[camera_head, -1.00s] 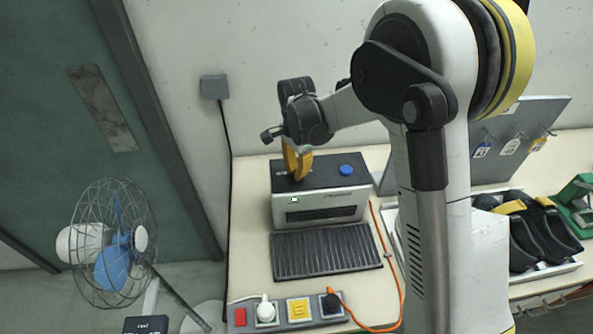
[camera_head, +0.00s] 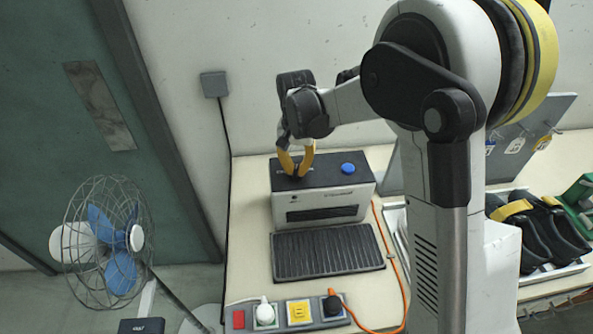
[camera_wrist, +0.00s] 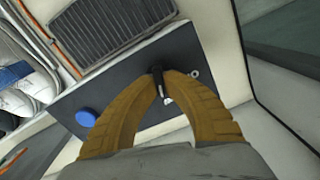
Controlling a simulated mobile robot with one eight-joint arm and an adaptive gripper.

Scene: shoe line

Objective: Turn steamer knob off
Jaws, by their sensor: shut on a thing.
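The steamer (camera_head: 317,205) is a white box with a dark top and a slotted front, standing on the table against the wall. A blue button (camera_head: 348,168) sits on its top at the right; it also shows in the wrist view (camera_wrist: 86,117). My gripper (camera_head: 297,174) points down at the left part of the top. In the wrist view its yellow fingers (camera_wrist: 164,80) are closed on the small black steamer knob (camera_wrist: 157,74), with small white marks beside it. The fingers hide part of the knob. No green light shows on the steamer's front.
A black ribbed mat (camera_head: 325,251) lies before the steamer. A power strip (camera_head: 300,312) with plugs and an orange cable (camera_head: 388,245) lies nearer. A caged fan (camera_head: 105,240) stands left. Dark shoes (camera_head: 540,235) sit in a tray at right.

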